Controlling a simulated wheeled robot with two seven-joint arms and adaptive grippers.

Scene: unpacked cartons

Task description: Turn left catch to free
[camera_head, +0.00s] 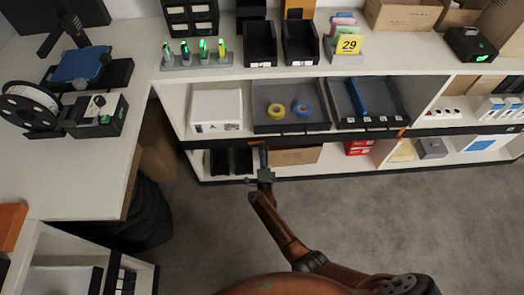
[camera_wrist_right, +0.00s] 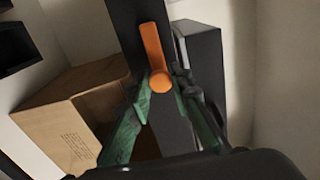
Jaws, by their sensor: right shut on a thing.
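The left catch (camera_wrist_right: 151,48) is an orange lever with a round end, set on a dark bar (camera_wrist_right: 127,25) in the right wrist view. Its long part lies roughly along the bar. In the head view it is mostly hidden behind my right gripper (camera_head: 264,160), at the dark bar along the front of the lower shelf. My right gripper is shut on the left catch, with the green fingers (camera_wrist_right: 163,88) either side of its round end. A second orange catch (camera_head: 400,133) sits farther right on the same bar. My left gripper is not in view.
The shelf unit holds grey bins (camera_head: 290,125), a white box (camera_head: 216,110) and a cardboard box (camera_head: 295,155) low down. A white desk (camera_head: 60,165) with a spool and devices stands at left. Grey floor (camera_head: 400,215) in front of the shelves is clear.

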